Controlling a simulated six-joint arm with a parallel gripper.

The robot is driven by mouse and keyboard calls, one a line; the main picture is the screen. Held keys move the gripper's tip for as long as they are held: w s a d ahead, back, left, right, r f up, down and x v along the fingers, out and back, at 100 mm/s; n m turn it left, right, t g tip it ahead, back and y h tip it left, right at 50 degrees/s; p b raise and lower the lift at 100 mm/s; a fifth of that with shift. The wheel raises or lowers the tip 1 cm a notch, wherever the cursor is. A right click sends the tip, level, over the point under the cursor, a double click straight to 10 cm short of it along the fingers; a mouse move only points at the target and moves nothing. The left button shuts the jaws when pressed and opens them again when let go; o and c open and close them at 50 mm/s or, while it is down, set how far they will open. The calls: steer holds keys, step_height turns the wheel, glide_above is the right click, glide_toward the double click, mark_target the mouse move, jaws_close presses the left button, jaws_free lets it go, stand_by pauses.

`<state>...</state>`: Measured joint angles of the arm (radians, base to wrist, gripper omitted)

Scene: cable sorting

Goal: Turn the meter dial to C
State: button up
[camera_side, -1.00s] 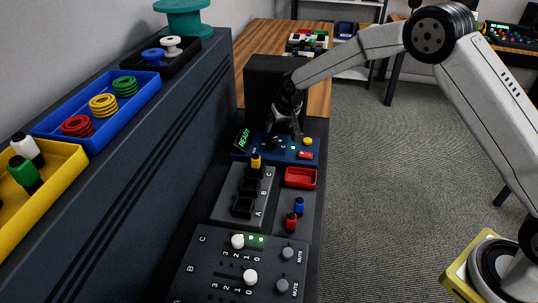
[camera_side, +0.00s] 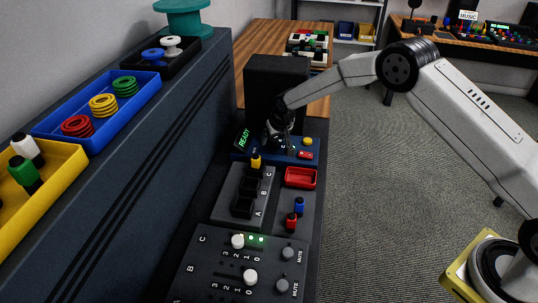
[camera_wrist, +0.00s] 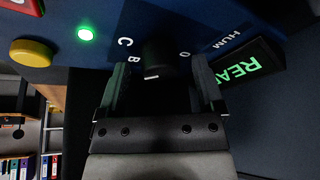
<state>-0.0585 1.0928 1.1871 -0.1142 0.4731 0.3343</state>
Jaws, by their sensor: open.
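The blue meter panel (camera_side: 238,155) stands before a tall black box, with a green READY display (camera_side: 243,140). In the wrist view, its dial (camera_wrist: 158,56) is a black knob with a white mark at its lower edge. The letters C and B show left of the knob and an O right of it; the mark points at none of these. My gripper (camera_wrist: 160,76) is open, with one finger on either side of the knob. I cannot tell whether either finger touches it. In the side view, my gripper (camera_side: 276,143) covers the dial.
A yellow button (camera_side: 307,141) and a red one (camera_side: 305,154) are on the panel's right side. In front are a red tray (camera_side: 300,177), a grey block of lettered slots (camera_side: 227,209) and a slider panel (camera_side: 205,264). A tall black box (camera_side: 262,85) stands close behind.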

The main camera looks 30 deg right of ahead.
jaws_close()
stand_by(0.3)
steer(key=shift+a+m+h, duration=0.1)
steer(key=shift+m+h, duration=0.2)
steer(key=shift+m, duration=0.5)
steer(key=shift+m+g+h, duration=0.3)
steer(key=shift+m+h, duration=0.2)
steer(key=shift+m, duration=0.9)
jaws_free()
